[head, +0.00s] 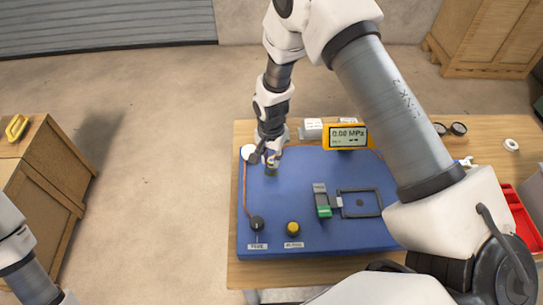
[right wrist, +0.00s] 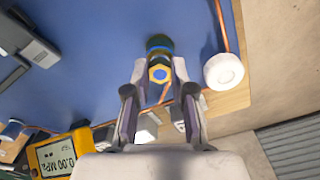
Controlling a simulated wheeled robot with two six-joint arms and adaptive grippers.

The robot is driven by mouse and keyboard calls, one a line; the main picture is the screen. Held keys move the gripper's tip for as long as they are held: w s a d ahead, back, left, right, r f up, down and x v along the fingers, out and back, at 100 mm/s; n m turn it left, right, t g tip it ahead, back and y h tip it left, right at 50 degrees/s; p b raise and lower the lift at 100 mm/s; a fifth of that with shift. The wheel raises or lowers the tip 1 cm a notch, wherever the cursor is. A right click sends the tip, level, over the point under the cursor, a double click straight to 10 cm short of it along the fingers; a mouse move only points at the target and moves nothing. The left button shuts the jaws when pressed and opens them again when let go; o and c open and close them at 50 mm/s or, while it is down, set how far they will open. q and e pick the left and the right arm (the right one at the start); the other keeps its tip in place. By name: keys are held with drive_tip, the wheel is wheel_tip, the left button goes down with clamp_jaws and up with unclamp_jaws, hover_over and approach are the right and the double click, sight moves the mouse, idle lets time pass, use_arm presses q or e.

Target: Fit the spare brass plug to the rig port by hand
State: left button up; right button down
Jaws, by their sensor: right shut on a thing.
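My right gripper (head: 271,163) reaches down over the back left of the blue rig board (head: 275,225). In the right wrist view its two fingers (right wrist: 159,76) are closed on the brass plug (right wrist: 159,74), a hexagonal brass piece with a blue centre. A dark green and black round fitting (right wrist: 159,43), which looks like the rig port, shows just beyond the plug, in line with it. I cannot tell whether the plug touches or sits in it. In the head view the gripper mostly hides both. My left gripper is outside the head view; only its arm shows.
A yellow gauge (head: 346,136) reading 0.00 MPa stands at the board's back. A white round part (right wrist: 223,71) is close beside the right gripper. A red tray (head: 523,218) lies right.

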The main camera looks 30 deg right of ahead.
drive_tip(key=m, duration=0.5)
drive_tip(key=c, duration=0.9)
unclamp_jaws()
